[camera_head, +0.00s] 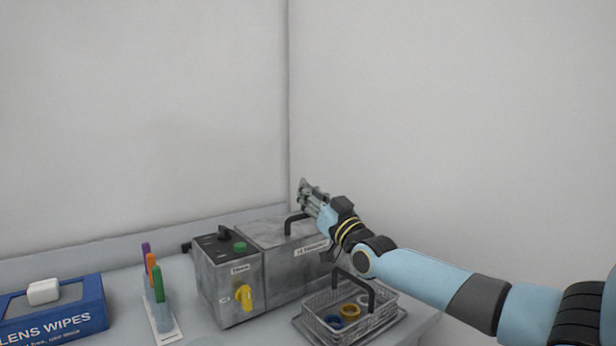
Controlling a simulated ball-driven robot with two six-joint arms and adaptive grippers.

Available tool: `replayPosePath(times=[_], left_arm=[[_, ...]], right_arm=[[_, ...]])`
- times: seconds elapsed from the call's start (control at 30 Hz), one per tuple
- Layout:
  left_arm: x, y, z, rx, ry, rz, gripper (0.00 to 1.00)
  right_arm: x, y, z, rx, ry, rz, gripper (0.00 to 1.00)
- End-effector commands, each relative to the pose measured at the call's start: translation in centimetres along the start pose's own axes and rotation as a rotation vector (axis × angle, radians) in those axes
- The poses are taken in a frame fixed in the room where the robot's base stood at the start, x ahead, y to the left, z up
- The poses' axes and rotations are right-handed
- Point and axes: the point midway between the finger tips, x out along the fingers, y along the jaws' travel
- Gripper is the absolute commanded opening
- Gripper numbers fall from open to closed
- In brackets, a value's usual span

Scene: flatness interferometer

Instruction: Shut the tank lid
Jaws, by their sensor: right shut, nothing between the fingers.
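The grey metal tank (289,274) stands on the bench by the wall corner, with a label near its top front edge. Its lid (268,230) appears to lie flat on top, with a black bar handle (297,219) standing up from it. My right gripper (304,186) is shut and empty, above and just behind the handle in the picture, with its fingers pointing up and left. My right wrist and forearm hide the right end of the lid and tank. I cannot tell whether the gripper touches the lid. My left gripper is out of view.
A control box with a green button (240,247) and yellow knob (244,297) adjoins the tank's left. A wire basket (318,325) with coloured rings stands in front. A pen holder (162,312) and lens wipes box (55,322) are left.

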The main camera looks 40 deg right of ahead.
Motion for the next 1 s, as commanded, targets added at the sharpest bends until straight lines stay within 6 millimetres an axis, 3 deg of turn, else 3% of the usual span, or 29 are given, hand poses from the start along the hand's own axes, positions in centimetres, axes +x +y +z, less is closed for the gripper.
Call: replayPosePath(times=[0.2, 0.43, 0.63, 1.0], left_arm=[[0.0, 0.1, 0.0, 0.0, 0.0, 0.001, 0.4], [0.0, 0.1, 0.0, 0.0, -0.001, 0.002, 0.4], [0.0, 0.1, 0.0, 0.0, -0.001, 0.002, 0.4], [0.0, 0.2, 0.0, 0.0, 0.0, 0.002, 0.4]], right_arm=[[1.5, -0.1, -4.0, -0.001, 0.002, -0.005, 0.0], [2.6, -0.2, -6.8, -0.001, 0.001, -0.002, 0.0], [3.1, -0.2, -7.9, 0.0, 0.0, -0.002, 0.0], [3.1, -0.2, -8.0, 0.0, -0.001, -0.002, 0.0]])
